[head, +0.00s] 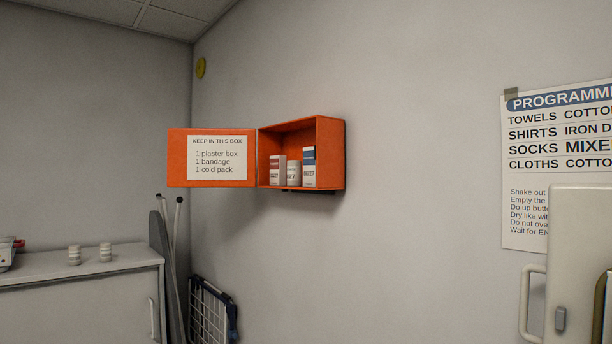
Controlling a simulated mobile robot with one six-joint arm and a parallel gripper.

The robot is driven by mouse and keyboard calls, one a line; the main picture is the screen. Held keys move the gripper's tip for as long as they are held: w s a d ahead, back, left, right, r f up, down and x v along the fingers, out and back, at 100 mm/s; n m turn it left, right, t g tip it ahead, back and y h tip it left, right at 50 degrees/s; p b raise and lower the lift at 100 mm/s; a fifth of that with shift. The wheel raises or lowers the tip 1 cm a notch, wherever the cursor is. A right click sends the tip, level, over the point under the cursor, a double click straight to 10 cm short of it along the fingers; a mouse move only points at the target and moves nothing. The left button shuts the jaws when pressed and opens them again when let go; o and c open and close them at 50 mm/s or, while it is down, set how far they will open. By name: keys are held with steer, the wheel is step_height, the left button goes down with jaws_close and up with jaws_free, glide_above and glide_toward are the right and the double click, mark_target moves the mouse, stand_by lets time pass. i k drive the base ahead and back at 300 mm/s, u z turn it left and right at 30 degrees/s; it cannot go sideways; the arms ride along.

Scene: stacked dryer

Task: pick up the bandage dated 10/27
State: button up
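An open orange first-aid box (331,150) hangs on the wall in the head view, its door (178,160) swung out to the left. In it stand a red-and-white carton (278,170), a white bandage roll (293,174) and a taller blue-and-white carton (309,168). The roll is partly between the cartons. Two more white rolls, a left one (75,255) and a right one (105,252), stand upright on the white cabinet top at lower left; they look like bandages. The dates on all the rolls are too small to read. My gripper is not in view.
The white cabinet (80,300) stands at lower left, with a red-and-grey item (8,252) cut off at its edge. An ironing board (163,250) and a folded drying rack (212,310) lean beside it. A pale handled unit (578,230) stands lower right, before a programme poster (525,180).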

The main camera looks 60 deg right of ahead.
mark_target(293, 167)
steer(key=u, duration=0.05)
steer(key=i, duration=1)
steer(key=z, duration=0.05)
